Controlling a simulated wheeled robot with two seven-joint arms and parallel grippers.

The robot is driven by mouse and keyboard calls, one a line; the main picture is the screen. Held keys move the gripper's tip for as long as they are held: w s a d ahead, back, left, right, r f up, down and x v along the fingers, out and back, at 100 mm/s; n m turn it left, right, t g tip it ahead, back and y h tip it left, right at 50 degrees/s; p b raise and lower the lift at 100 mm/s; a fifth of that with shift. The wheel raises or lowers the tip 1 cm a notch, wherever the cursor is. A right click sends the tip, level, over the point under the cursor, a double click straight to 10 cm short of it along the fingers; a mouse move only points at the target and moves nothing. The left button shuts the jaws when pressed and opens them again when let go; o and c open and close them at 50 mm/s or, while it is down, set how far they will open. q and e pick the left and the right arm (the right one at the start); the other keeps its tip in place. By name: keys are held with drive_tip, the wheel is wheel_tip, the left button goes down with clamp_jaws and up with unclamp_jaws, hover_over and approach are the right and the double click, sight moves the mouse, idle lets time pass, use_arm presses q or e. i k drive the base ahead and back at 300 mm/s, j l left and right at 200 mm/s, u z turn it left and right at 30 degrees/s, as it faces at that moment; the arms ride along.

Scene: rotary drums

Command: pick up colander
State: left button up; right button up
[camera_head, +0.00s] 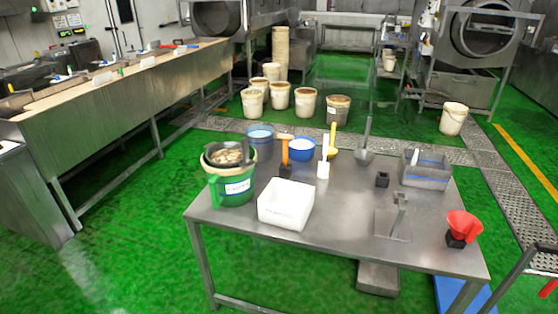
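A dark-rimmed round vessel (206,158) with pale brown contents sits in the top of a green bucket (237,190) at the left end of the metal table. It may be the colander, but its holes are too small to make out. No other thing on the table is clearly a colander. Neither of my grippers shows in the head view.
The metal table (345,235) also holds a white bin (286,205), blue buckets (260,136), upright tools, a grey tray (426,170) and a red funnel (463,224). A long steel counter (120,105) stands left. Green floor between them is clear.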

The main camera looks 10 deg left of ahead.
sight(226, 155)
drive_tip(key=i+j+z, duration=0.35)
drive_tip(key=j+z, duration=0.2)
drive_tip(key=j, duration=0.2)
drive_tip(key=i+j+z, duration=0.25)
drive_tip(key=j, duration=0.15)
drive_tip(key=j+z, duration=0.25)
drive_tip(key=j, duration=0.2)
drive_tip(key=j+z, duration=0.3)
drive_tip(key=j, duration=0.15)
